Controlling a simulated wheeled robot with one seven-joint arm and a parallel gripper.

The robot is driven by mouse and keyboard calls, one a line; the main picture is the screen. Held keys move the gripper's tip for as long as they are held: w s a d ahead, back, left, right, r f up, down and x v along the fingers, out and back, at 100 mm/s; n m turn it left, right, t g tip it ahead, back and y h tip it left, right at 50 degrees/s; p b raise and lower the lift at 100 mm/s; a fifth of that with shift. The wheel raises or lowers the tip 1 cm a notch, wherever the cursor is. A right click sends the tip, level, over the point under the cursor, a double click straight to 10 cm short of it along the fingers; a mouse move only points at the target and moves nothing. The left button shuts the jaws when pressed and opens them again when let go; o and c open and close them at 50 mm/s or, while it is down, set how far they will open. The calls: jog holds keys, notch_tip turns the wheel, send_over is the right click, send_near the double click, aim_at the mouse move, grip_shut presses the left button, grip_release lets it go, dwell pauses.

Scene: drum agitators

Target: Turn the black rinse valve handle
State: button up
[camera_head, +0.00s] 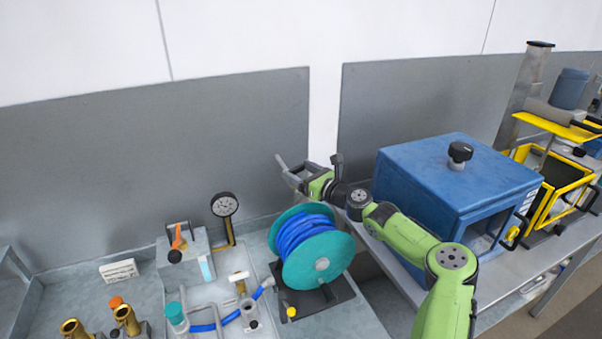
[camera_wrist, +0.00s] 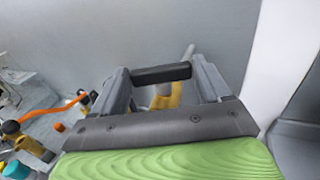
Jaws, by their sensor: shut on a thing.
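A black bar-shaped handle (camera_wrist: 162,73) spans the space between the two grey fingers of my gripper (camera_wrist: 160,82) in the wrist view. The fingers are shut on it, one at each end. A yellow body with a pale grey stub (camera_wrist: 168,97) shows just behind and below the bar. In the head view my gripper (camera_head: 288,170) is above and behind the hose reel, near the grey back panel. I cannot make out the black handle in the head view.
A teal reel with blue hose (camera_head: 320,258) stands below my gripper. A pressure gauge (camera_head: 224,205) and a grey box with an orange lever (camera_head: 183,240) are to the left. A large blue cabinet (camera_head: 455,180) stands close on the right.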

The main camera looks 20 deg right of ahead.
jog(key=m+h+p, duration=0.1)
jog(key=h, duration=0.1)
jog(key=a+m+t+h+p, duration=0.1)
jog(key=shift+s+r+m+h, duration=0.1)
jog(key=shift+r+m+h, duration=0.05)
jog(key=shift+m+h, duration=0.2)
jog(key=shift+m+h+p, duration=0.55)
jog(key=shift+h+p, duration=0.15)
jog(key=shift+h, duration=0.35)
jog(key=shift+m+h, duration=0.3)
jog(key=shift+h, duration=0.2)
jog(key=o, duration=1)
